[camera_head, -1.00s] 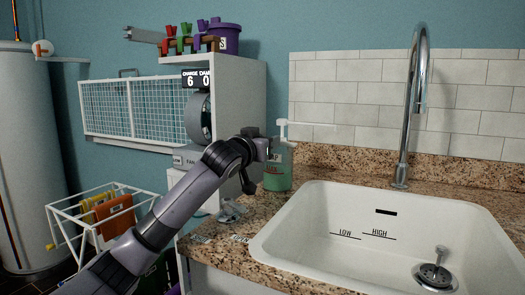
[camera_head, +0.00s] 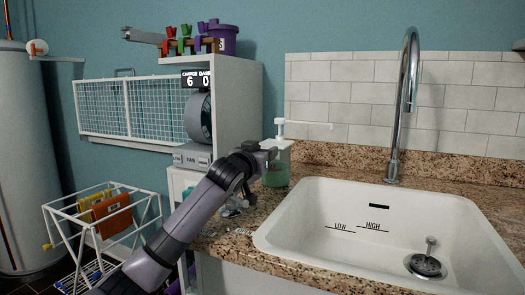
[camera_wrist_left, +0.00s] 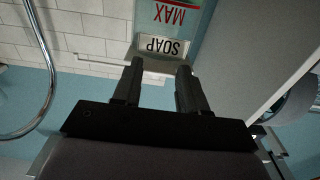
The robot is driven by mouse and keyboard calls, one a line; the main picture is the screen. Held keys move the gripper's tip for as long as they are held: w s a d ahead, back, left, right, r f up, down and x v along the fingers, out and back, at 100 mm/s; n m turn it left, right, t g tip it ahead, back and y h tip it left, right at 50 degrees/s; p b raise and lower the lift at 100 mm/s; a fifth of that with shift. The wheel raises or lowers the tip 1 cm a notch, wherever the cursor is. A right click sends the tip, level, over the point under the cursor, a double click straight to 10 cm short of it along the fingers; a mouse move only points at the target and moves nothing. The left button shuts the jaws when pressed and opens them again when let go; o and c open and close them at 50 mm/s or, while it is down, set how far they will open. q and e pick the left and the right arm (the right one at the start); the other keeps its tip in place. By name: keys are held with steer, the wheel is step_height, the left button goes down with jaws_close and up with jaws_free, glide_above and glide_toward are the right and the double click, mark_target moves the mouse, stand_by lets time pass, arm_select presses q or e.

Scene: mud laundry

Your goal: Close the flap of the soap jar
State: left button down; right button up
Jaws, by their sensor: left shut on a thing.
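The soap jar (camera_head: 278,174) stands on the counter left of the sink, with a green lower part, a pale upper part and a white pump with a long spout to the right. In the left wrist view the jar (camera_wrist_left: 167,28) appears upside down, with its SOAP label and red MAX line. My left gripper (camera_head: 267,156) is at the jar's upper left side. In the wrist view its two fingers (camera_wrist_left: 160,76) stand apart at a pale edge just below the label, which seems to be the flap (camera_wrist_left: 155,64). The exact contact and the flap's angle are hidden. My right gripper is out of view.
The white sink (camera_head: 330,235) and tall tap (camera_head: 405,110) are to the right. A shelf unit (camera_head: 238,100) with a fan (camera_head: 198,118) stands behind on the left. Crumpled grey items (camera_head: 235,207) lie on the counter below my arm.

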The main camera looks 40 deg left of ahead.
arm_select(q)
steer(key=shift+w+f, duration=0.15)
steer(key=shift+f, duration=0.5)
steer(key=c, duration=0.8)
jaws_free()
steer(key=shift+o, duration=1)
steer(key=shift+w+f, duration=0.15)
steer(key=shift+w, duration=0.05)
step_height(320, 180, up, 21)
steer(key=p, duration=0.4)
steer(key=shift+f, duration=0.2)
steer(key=shift+s, duration=0.1)
